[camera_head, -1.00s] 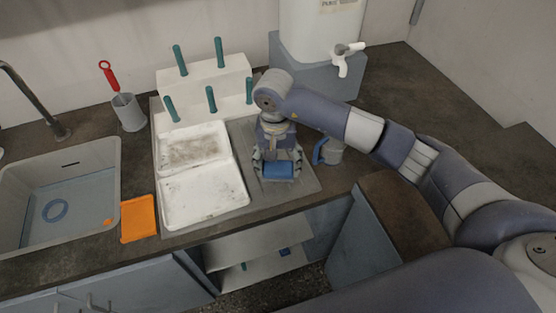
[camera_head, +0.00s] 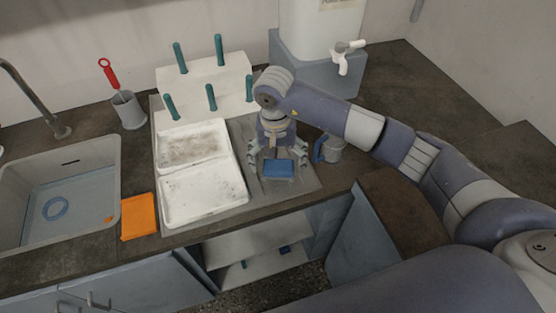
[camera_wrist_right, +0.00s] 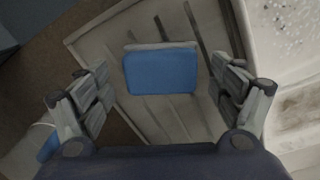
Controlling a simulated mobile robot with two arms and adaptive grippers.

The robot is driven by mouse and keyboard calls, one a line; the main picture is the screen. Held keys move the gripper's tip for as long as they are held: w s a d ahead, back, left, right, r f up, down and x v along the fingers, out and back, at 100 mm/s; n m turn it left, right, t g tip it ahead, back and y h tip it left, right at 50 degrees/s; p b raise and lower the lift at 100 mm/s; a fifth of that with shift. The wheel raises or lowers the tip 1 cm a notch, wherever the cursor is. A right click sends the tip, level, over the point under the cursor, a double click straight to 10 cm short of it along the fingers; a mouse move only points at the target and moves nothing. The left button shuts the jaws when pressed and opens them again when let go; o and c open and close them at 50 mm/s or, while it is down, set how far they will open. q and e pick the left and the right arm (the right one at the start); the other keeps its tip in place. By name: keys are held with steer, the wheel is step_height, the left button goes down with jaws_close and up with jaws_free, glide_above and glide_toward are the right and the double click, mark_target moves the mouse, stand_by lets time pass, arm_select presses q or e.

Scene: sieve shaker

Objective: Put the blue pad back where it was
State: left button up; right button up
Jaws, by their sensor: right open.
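The blue pad (camera_head: 278,168) lies on the grey ribbed mat (camera_head: 303,183) to the right of the white trays. In the right wrist view the blue pad (camera_wrist_right: 160,72) has a pale edge and lies across the mat's dark grooves. My right gripper (camera_head: 278,160) is open above the pad, one finger on each side. In the right wrist view there is a clear gap between each finger of the right gripper (camera_wrist_right: 162,85) and the pad. My left gripper is not in view.
Two white trays (camera_head: 203,201) stand left of the mat, with a white peg rack (camera_head: 205,85) behind. A blue-handled mug (camera_head: 331,150) stands close on the right. An orange pad (camera_head: 139,217) lies by the sink (camera_head: 112,165). A tank with a tap (camera_head: 343,55) stands behind.

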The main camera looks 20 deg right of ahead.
mark_target(276, 166)
step_height(276, 166, up, 12)
steer(key=b, duration=0.2)
steer(key=shift+a, duration=0.2)
steer(key=shift+s+f, duration=0.1)
steer(key=shift+f, duration=0.05)
